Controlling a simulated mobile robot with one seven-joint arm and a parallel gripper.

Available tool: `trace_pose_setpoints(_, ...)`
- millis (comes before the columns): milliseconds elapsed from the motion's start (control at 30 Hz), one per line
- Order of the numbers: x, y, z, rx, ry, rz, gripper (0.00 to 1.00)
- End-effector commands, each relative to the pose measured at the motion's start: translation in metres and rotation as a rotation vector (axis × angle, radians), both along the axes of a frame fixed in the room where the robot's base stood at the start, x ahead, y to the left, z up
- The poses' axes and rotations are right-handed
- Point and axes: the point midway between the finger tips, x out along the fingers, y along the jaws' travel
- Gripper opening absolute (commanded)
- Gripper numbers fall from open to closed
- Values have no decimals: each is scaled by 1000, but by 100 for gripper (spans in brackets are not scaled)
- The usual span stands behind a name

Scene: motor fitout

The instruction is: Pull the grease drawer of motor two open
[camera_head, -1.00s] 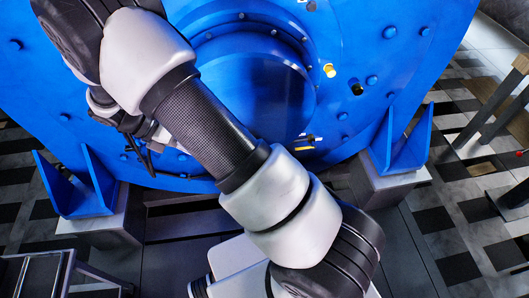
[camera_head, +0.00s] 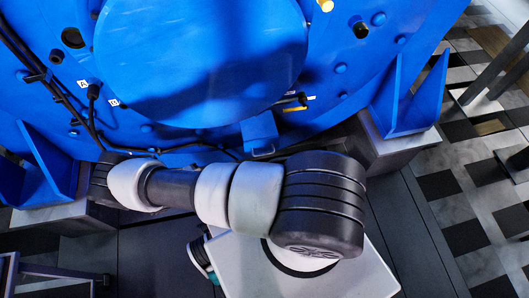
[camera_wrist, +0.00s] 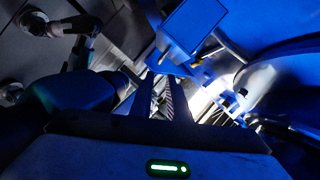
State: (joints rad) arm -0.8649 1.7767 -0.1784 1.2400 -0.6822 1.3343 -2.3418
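The large blue motor (camera_head: 200,60) fills the upper part of the head view. A small blue box with a dark bar handle, seemingly the grease drawer (camera_head: 259,131), sits at its lower edge, right of centre. I cannot tell how far the drawer stands out. In the wrist view a blue square face, apparently the same drawer (camera_wrist: 194,24), is at the top, beyond the fingertips. My gripper (camera_wrist: 160,82) shows two dark fingers with a gap between them, apart from the drawer. It appears empty. In the head view my arm hides the gripper.
Black cables (camera_head: 85,112) run along the motor's lower left. Yellow fittings (camera_head: 296,108) sit beside the drawer. Blue support brackets stand at left (camera_head: 45,170) and right (camera_head: 410,95) on grey blocks. The tiled floor at right (camera_head: 460,210) is mostly clear.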

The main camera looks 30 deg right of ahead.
Motion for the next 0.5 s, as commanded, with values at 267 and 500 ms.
trace_pose_setpoints(267, 3, -61, -12, -4, 1, -4, 15)
trace_pose_setpoints(500, 6, -111, -23, -3, -1, -5, 15)
